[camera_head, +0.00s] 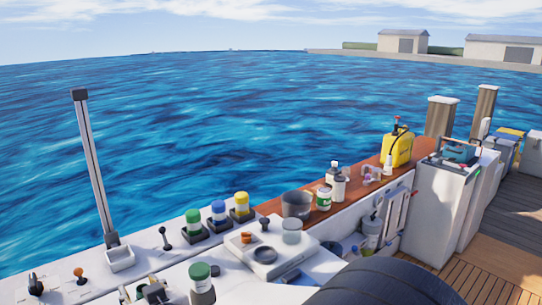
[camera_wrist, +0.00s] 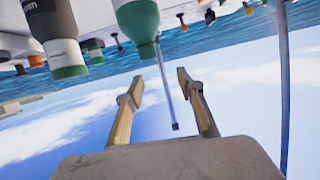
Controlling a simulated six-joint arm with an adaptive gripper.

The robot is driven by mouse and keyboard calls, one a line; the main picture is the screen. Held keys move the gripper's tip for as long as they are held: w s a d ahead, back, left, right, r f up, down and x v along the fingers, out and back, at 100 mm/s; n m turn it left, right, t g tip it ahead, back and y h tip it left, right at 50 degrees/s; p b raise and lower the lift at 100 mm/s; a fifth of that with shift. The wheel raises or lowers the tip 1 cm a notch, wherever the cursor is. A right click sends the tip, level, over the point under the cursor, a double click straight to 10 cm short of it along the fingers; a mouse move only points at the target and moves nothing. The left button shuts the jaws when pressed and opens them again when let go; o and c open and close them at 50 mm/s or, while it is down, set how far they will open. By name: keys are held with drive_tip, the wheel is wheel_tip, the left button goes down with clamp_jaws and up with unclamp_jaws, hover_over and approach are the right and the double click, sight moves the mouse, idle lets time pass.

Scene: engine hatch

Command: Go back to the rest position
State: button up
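My gripper (camera_wrist: 160,76) shows in the wrist view with its two fingers spread apart. I see nothing held between them; a thin pole (camera_wrist: 168,90) shows in the gap, seemingly behind. The wrist view is upside down, with the sky low in the picture. A green-ended bottle (camera_wrist: 138,20) and a dark bottle with a green cap (camera_wrist: 58,38) show above the fingers. I cannot make out my gripper for certain in the head view.
In the head view, a tall post (camera_head: 94,165) rises at left. Green, blue and yellow capped jars (camera_head: 218,213), a grey bucket (camera_head: 297,205), a white bottle (camera_head: 338,187) and a yellow can (camera_head: 398,148) line the boat's edge. A green-lidded jar (camera_head: 201,282) stands in front.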

drive_tip(key=s+d+r+m+h, duration=0.1)
drive_tip(key=d+r+m+h, duration=0.15)
drive_tip(key=d, duration=1.25)
drive_tip(key=s+d+r+m+h, duration=0.1)
drive_tip(key=d+r+m+h, duration=0.15)
drive_tip(key=d, duration=1.15)
drive_tip(key=s+d+f+m+g+h, duration=0.2)
drive_tip(key=s+d+m+g+h, duration=0.1)
drive_tip(key=s+d, duration=1.7)
drive_tip(key=shift+s+d+f+m+g+h, duration=0.15)
drive_tip(key=shift+d+f+m+g+h, duration=0.15)
drive_tip(key=shift+g+h, duration=0.55)
drive_tip(key=shift+t+h, duration=0.25)
